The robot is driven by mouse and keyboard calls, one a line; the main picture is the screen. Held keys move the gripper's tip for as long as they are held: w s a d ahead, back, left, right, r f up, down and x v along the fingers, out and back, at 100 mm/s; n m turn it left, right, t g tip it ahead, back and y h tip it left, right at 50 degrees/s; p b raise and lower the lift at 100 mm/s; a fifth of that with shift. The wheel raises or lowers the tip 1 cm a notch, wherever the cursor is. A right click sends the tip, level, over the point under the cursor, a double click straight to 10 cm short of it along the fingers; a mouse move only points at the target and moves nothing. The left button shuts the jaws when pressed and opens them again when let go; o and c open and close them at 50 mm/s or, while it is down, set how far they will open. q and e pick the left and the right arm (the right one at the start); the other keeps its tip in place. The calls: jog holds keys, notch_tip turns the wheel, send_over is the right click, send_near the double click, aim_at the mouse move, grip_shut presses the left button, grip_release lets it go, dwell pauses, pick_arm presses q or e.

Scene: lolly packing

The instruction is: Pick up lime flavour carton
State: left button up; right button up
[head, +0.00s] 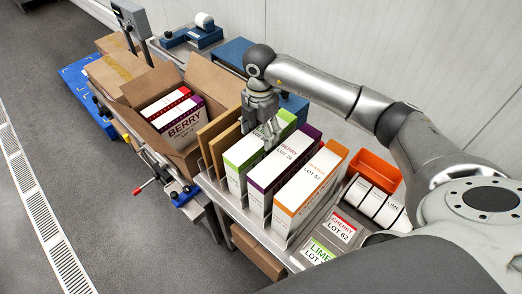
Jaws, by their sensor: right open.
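The carton with green ends (235,172), which looks like the lime one, stands upright on the metal table, leftmost of a row of three white cartons. Its top label is hidden behind my gripper. My right gripper (270,133) points down from above at this carton's top, fingers apart. I cannot tell whether the fingers touch it. My left gripper is not in view.
A purple-ended carton (259,199) and an orange-ended carton (284,216) stand close on the right. Brown cardboard panels (218,146) stand just left. An open cardboard box (211,84) holds cartons, one marked BERRY. An orange bin (375,169) and label cards lie at right.

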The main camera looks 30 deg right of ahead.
aim_at(262, 156)
jog(key=shift+d+f, duration=0.2)
jog(key=shift+f, duration=0.6)
jog(key=f+p, duration=0.2)
jog(key=f, duration=0.1)
jog(key=f+p, duration=0.1)
jog(key=shift+w+d+f, duration=0.25)
jog(key=shift+f, duration=0.4)
jog(key=shift+w+f, duration=0.1)
jog(key=shift+f, duration=0.05)
jog(key=shift+c, duration=1.7)
jog(key=c, duration=0.5)
grip_shut()
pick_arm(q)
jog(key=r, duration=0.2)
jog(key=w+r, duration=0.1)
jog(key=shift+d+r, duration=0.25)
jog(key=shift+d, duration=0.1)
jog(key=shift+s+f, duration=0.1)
pick_arm(e)
jog(key=shift+r, duration=0.2)
